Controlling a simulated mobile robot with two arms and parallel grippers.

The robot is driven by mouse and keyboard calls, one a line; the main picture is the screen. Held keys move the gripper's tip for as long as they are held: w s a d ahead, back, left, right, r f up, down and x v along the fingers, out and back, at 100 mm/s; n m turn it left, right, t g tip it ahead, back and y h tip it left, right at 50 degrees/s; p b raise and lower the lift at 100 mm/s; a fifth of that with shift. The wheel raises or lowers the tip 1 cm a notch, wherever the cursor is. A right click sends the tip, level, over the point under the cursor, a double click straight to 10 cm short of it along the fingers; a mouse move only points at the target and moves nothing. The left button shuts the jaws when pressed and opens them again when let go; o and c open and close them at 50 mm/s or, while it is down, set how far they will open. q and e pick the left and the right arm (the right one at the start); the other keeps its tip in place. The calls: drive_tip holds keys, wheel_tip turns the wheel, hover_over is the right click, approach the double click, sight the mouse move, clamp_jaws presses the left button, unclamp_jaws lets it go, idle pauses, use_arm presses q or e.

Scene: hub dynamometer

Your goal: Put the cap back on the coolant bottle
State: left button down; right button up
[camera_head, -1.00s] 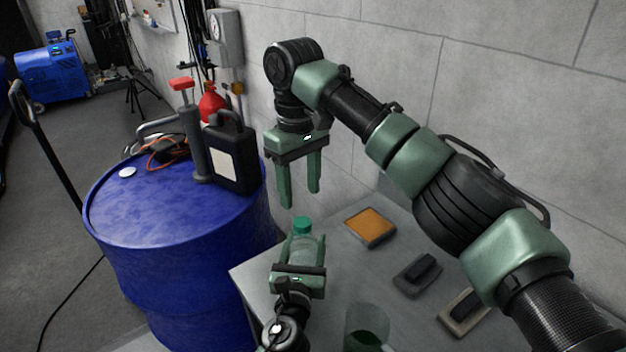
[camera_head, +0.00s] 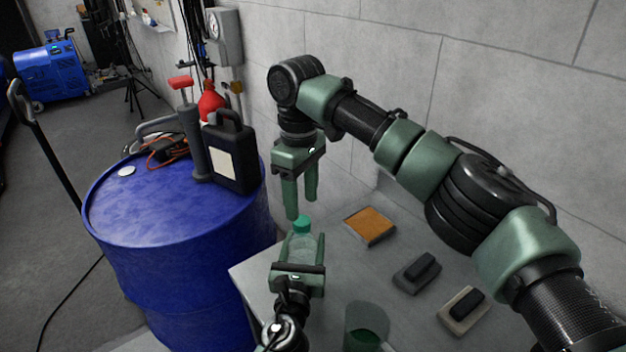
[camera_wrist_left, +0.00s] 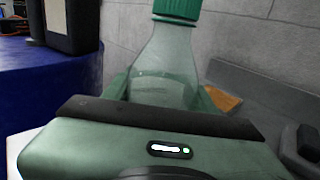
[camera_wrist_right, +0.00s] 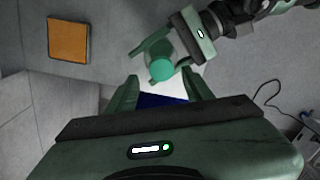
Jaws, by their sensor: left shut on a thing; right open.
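The coolant bottle (camera_head: 301,250) is clear and upright, held low over the grey table's near-left part. A green cap (camera_head: 302,224) sits on its neck; how tightly it is seated I cannot tell. The cap also shows at the top of the left wrist view (camera_wrist_left: 177,8) and in the right wrist view (camera_wrist_right: 162,70). My left gripper (camera_head: 299,246) is shut around the bottle's body. My right gripper (camera_head: 302,207) points down, open and empty, with its fingertips just above the cap. In the right wrist view the cap lies beyond the gap between the fingers.
A blue drum (camera_head: 165,215) stands left of the table, with a black jug (camera_head: 231,158) and a pump (camera_head: 193,140) on it. The table (camera_head: 350,275) holds an orange pad (camera_head: 370,226), dark blocks (camera_head: 417,273) and a clear beaker (camera_head: 365,325). A wall (camera_head: 430,80) rises behind.

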sight(303, 220)
use_arm(q)
drive_tip(key=shift+a+f, duration=0.1)
drive_tip(key=shift+f, duration=0.15)
use_arm(e)
drive_tip(key=shift+s+f, duration=0.1)
drive_tip(key=shift+f, duration=2.05)
clamp_jaws()
drive_tip(key=shift+o, duration=0.7)
unclamp_jaws()
